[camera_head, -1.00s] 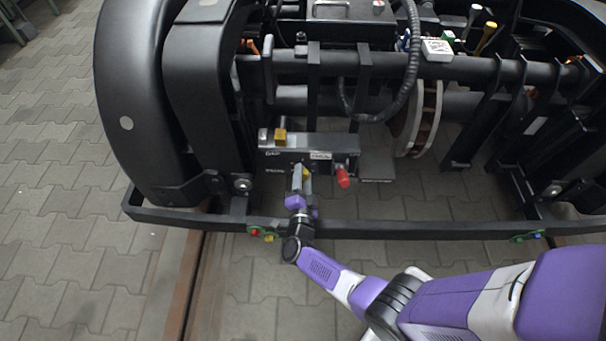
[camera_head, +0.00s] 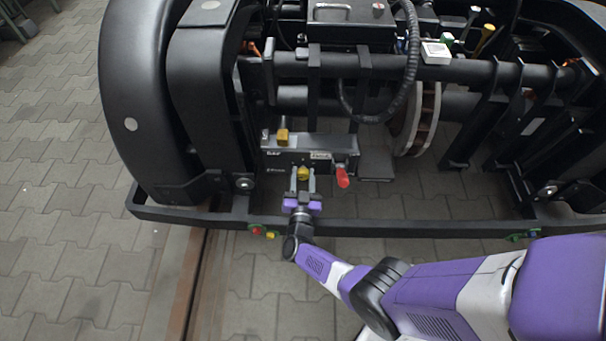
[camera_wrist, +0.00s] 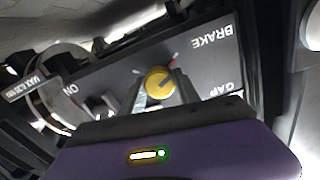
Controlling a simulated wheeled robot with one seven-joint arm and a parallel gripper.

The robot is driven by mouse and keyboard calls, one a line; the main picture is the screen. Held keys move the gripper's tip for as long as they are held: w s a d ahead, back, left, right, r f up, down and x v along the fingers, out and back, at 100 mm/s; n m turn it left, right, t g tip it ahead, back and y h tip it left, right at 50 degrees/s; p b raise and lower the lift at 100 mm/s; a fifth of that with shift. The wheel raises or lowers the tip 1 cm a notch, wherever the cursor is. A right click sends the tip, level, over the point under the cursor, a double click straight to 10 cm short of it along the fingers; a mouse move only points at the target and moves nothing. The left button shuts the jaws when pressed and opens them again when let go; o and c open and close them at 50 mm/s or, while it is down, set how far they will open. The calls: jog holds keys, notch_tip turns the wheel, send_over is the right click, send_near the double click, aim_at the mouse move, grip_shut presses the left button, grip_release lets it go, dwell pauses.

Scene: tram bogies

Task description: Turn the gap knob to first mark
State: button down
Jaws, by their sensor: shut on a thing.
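The gap knob (camera_head: 303,173) is a small yellow round knob on the front of a dark box (camera_head: 290,160) low on the bogie. My gripper (camera_head: 303,178) is shut on the knob, one finger on each side; both fingers show in the wrist view (camera_wrist: 162,93). The knob's underside is hidden.
A red handle (camera_head: 342,177) juts out right of the knob, and a yellow block (camera_head: 283,137) sits on top of the box. A dark frame bar (camera_head: 400,229) crosses under my wrist. A dark switch (camera_wrist: 97,104) by "ON" is near in the wrist view.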

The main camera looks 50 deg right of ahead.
jog(key=shift+n, duration=0.6)
jog(key=c, duration=0.9)
grip_release()
jog(key=shift+s+a, duration=0.1)
jog(key=shift+a, duration=0.05)
jog(key=p+v, duration=0.2)
jog(key=v, duration=0.5)
jog(key=shift+s+a+p, duration=0.1)
jog(key=shift+p, duration=0.3)
jog(key=shift+s+a, duration=0.1)
